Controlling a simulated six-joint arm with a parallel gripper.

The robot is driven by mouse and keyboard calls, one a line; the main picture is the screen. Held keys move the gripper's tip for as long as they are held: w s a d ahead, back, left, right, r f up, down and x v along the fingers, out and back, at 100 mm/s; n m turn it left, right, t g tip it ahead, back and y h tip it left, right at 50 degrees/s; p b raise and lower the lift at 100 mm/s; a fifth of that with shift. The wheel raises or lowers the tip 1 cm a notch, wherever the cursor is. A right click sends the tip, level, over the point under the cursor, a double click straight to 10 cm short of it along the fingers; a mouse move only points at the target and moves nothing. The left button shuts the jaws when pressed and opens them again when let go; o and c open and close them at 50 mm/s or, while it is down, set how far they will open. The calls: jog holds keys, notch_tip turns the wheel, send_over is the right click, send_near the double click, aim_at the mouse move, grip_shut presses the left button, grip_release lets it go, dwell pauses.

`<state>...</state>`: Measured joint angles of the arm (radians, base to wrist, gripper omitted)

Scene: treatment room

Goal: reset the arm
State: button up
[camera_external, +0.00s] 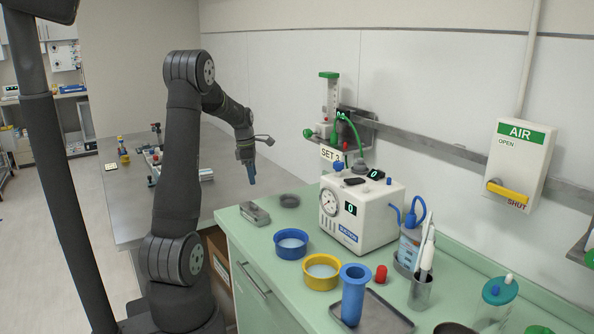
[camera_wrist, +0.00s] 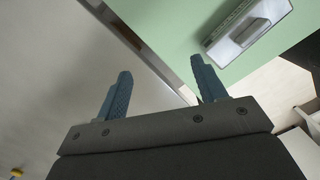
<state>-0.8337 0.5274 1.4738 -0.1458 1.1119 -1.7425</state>
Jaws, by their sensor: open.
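My gripper (camera_external: 251,173) hangs from my raised arm in the external view, fingers pointing down, above the gap where the grey bench meets the far end of the green counter. In the wrist view its two blue fingers (camera_wrist: 160,92) stand wide apart with nothing between them. No object is held.
A grey bench (camera_external: 125,205) stands behind my arm. Open air surrounds my gripper.

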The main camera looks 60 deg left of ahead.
jog(key=s+a+f+n, duration=0.3)
jog(key=a, duration=0.6)
jog(key=s+a+f+n, duration=0.3)
jog(key=a, duration=0.6)
jog(key=shift+s+f+y, duration=0.15)
jog(key=shift+f+y, duration=0.15)
jog(key=shift+y, duration=0.1)
jog(key=shift+o, duration=0.5)
